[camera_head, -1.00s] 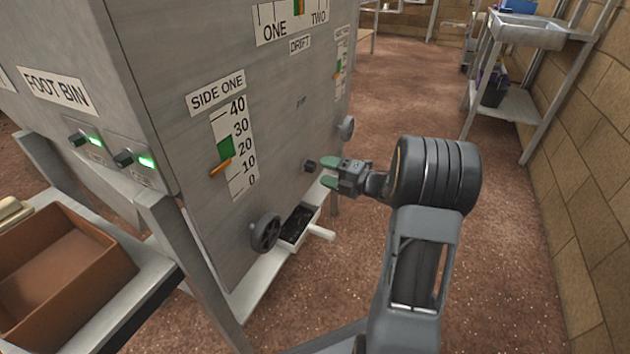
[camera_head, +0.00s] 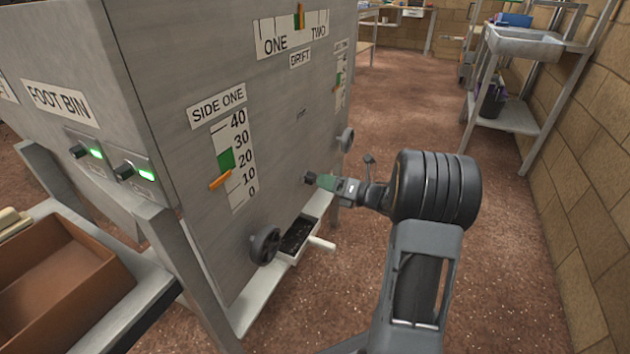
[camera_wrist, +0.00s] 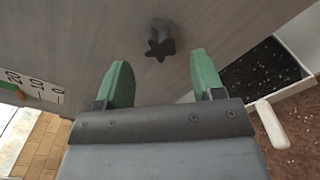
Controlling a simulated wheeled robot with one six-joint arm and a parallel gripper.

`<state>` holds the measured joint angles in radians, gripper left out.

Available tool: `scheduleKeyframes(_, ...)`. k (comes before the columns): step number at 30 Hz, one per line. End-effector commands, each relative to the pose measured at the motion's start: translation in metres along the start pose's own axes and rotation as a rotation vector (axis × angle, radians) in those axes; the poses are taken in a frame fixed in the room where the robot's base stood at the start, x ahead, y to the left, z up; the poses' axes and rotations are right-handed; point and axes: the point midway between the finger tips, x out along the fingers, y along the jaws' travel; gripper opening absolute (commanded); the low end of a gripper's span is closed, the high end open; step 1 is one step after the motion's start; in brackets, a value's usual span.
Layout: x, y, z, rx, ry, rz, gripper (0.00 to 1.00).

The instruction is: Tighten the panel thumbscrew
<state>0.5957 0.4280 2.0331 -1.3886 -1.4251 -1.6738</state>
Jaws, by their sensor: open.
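The panel thumbscrew is a small dark star-shaped knob (camera_wrist: 159,42) on the grey panel; in the head view the knob (camera_head: 310,178) sticks out of the panel's lower right part. My gripper (camera_head: 322,181) is close in front of it, with its green fingertips seen almost edge-on. In the wrist view my gripper (camera_wrist: 162,78) is open, with one green finger to the left and one to the right. No contact shows in the wrist view.
A black handwheel (camera_head: 265,246) and a tray of dark bits with a white handle (camera_head: 298,235) are lower left of my gripper. A second round knob (camera_head: 346,139) is on the panel's right. The SIDE ONE gauge (camera_head: 236,160) is left. Open floor lies right.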

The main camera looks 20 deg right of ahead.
Motion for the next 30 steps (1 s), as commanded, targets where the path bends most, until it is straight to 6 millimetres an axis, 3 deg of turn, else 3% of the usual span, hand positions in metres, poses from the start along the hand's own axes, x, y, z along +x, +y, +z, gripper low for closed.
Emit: scheduleKeyframes(30, 0.040, 0.000, 0.000, 0.001, 0.000, 0.000, 0.62)
